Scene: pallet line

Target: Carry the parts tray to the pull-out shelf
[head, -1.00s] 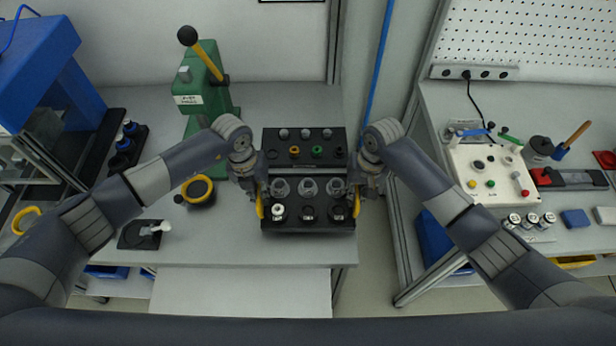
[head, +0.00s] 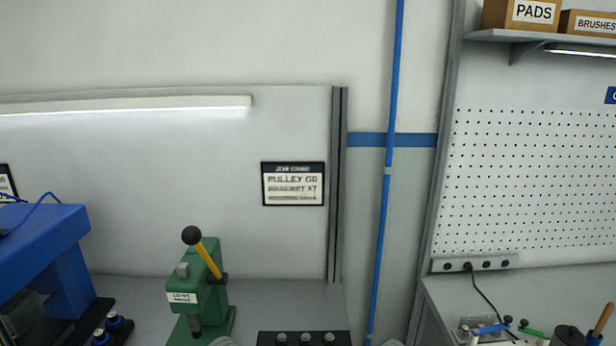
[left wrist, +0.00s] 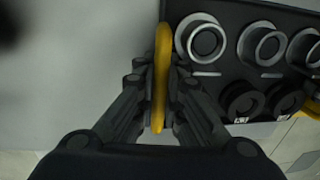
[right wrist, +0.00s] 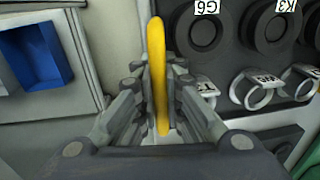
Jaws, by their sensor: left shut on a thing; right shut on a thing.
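The parts tray is black with yellow handles. Only its far edge (head: 262,339) shows at the bottom of the head view, with small round pieces on it. In the left wrist view my left gripper (left wrist: 160,118) is shut on one upright yellow handle (left wrist: 161,70); the tray (left wrist: 222,78) lies to its right with metal rings and dark round parts. In the right wrist view my right gripper (right wrist: 159,120) is shut on the other yellow handle (right wrist: 156,60); labelled dark parts and rings sit on the tray (right wrist: 222,62). The pull-out shelf is not identifiable now.
A green lever press (head: 205,295) with a yellow lever stands on the bench left of the tray. A blue machine (head: 40,255) is farther left. A second bench (head: 425,300) with a pegboard stands right, past a gap. A blue bin (right wrist: 35,55) shows in the right wrist view.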

